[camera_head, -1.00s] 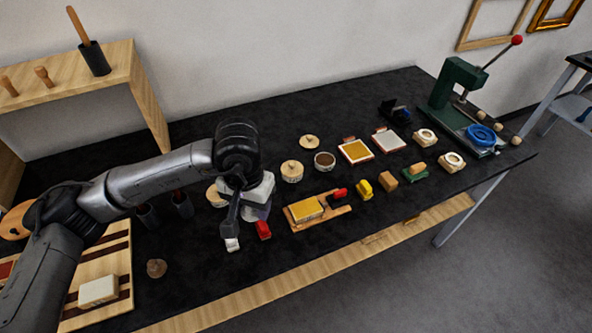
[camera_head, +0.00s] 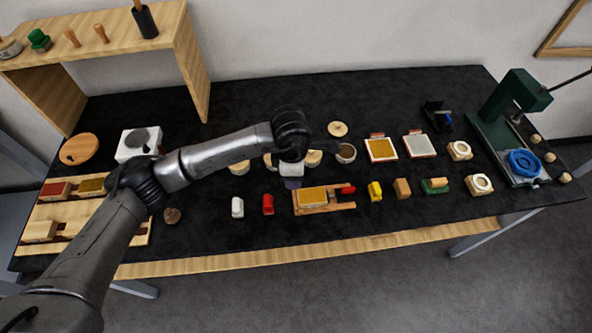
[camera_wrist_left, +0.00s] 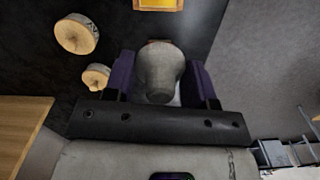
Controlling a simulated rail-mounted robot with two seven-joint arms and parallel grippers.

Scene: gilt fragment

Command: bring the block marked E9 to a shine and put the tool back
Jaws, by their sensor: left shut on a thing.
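My left gripper (camera_head: 292,184) has purple fingers and is above the left end of a wooden holder (camera_head: 333,208). A block with a gold top (camera_head: 312,197) lies in this holder, beside a red-handled part (camera_head: 346,189). In the left wrist view, my left gripper (camera_wrist_left: 160,85) is shut on a grey, rounded, tapering tool (camera_wrist_left: 158,70). I cannot read E9 on any block. My right gripper is not in view.
A wooden tray (camera_head: 97,226) at the left holds several blocks. A white piece (camera_head: 238,207) and a red piece (camera_head: 268,204) stand left of the holder; a yellow piece (camera_head: 375,191) stands right. A green press (camera_head: 512,110) is at the far right. The table's front strip is mostly clear.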

